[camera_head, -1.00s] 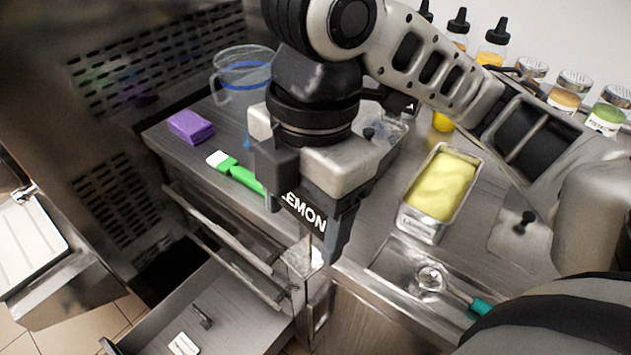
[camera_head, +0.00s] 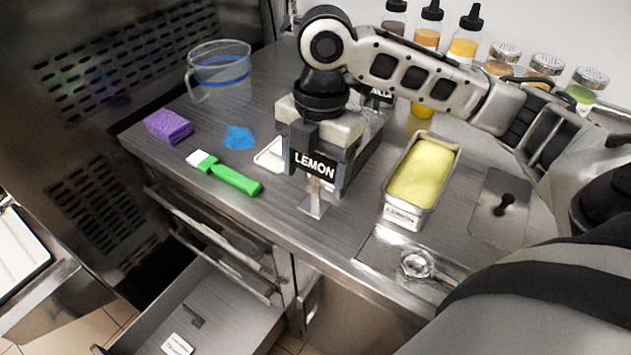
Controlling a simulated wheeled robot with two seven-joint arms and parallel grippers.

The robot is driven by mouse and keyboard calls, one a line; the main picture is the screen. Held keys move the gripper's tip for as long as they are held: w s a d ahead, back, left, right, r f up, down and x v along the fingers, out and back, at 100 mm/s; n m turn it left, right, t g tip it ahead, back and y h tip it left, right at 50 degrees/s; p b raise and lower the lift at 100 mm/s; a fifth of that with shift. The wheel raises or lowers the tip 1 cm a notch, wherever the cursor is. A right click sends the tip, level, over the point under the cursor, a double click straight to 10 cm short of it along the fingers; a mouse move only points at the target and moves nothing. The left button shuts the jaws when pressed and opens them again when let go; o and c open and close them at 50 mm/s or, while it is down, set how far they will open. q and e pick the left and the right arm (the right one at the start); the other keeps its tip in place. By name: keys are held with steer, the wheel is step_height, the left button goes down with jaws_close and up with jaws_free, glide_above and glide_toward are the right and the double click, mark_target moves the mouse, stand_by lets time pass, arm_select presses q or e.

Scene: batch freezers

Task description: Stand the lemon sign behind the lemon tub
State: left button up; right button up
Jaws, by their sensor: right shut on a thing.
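The lemon sign (camera_head: 315,164) is a small black plate with white LEMON lettering on a metal stem with a flat square foot (camera_head: 314,205). My right gripper (camera_head: 318,168) is shut on the sign, which is upright with its lettering facing me. The foot is near the counter's front edge; I cannot tell whether it touches the counter. The lemon tub (camera_head: 401,216) is a metal pan of yellow ice cream with a LEMON label on its front, just right of the gripper and apart from it. My left gripper is out of view.
A purple sponge (camera_head: 168,126), blue scrap (camera_head: 239,137), green-handled brush (camera_head: 235,179) and clear jug (camera_head: 220,72) are on the left. A lid with a black knob (camera_head: 503,203) lies right of the tub. Bottles (camera_head: 464,38) and shaker jars stand behind. An open drawer (camera_head: 215,310) is below.

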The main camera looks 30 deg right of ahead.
mark_target(316, 188)
steer(key=shift+w+d+f, duration=0.15)
steer(key=shift+f, duration=0.8)
steer(key=shift+w+d+f, duration=0.1)
steer(key=shift+f, duration=0.85)
steer(key=shift+f, duration=0.15)
steer(key=o, duration=1.3)
steer(key=r, duration=0.4)
steer(key=d+r, duration=0.1)
steer(key=r, duration=0.7)
steer(key=shift+w+d+r, duration=0.15)
steer(key=shift+w, duration=0.1)
